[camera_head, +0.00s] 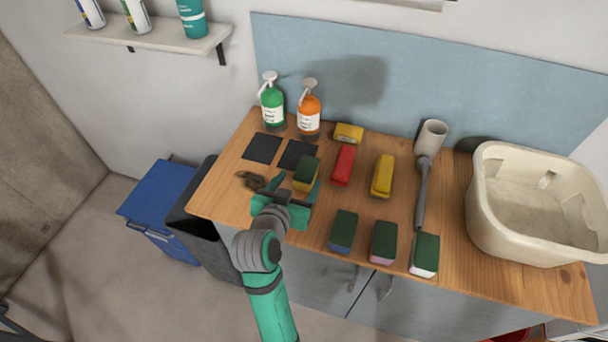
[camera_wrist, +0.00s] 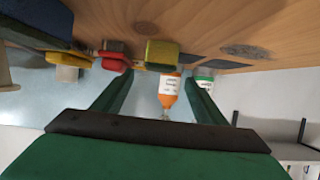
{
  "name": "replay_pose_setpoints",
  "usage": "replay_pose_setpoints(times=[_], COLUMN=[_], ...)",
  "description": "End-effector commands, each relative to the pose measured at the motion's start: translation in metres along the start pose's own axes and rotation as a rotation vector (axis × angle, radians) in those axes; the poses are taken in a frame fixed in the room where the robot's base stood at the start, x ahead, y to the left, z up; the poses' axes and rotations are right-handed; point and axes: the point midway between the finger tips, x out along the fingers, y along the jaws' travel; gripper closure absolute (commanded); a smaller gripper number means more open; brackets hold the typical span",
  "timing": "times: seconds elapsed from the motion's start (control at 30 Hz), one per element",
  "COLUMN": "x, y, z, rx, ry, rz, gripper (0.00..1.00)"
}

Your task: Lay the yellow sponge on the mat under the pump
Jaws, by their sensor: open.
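The yellow sponge (camera_head: 306,174), with a dark green top, lies on the wooden counter in front of the right black mat. In the wrist view, which is upside down, the yellow sponge (camera_wrist: 162,54) is just ahead of the gap between my fingers. My gripper (camera_head: 291,187) is open and empty, close to the sponge's near side; I cannot tell whether it touches. Two black mats lie flat and bare: a left mat (camera_head: 262,148) in front of a green pump bottle (camera_head: 271,103), and a right mat (camera_head: 297,154) in front of an orange pump bottle (camera_head: 308,110).
Blue (camera_head: 343,231), pink (camera_head: 384,241) and white (camera_head: 425,254) sponges line the front edge. A red brush (camera_head: 344,165), yellow brush (camera_head: 382,176) and yellow block (camera_head: 349,133) stand farther back. A dark stain (camera_head: 251,181) is left of my gripper. A grey-handled tool (camera_head: 422,190) and cream basin (camera_head: 480,215) are right.

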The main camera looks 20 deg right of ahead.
Motion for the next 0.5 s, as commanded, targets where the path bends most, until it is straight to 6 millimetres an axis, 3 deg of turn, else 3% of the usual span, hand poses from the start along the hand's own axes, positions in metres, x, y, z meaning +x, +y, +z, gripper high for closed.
replay_pose_setpoints(times=[0.5], x=[-0.02], y=[0.001], z=[-0.003], rx=[-0.002], ry=[-0.087], rz=[0.001], gripper=[0.34])
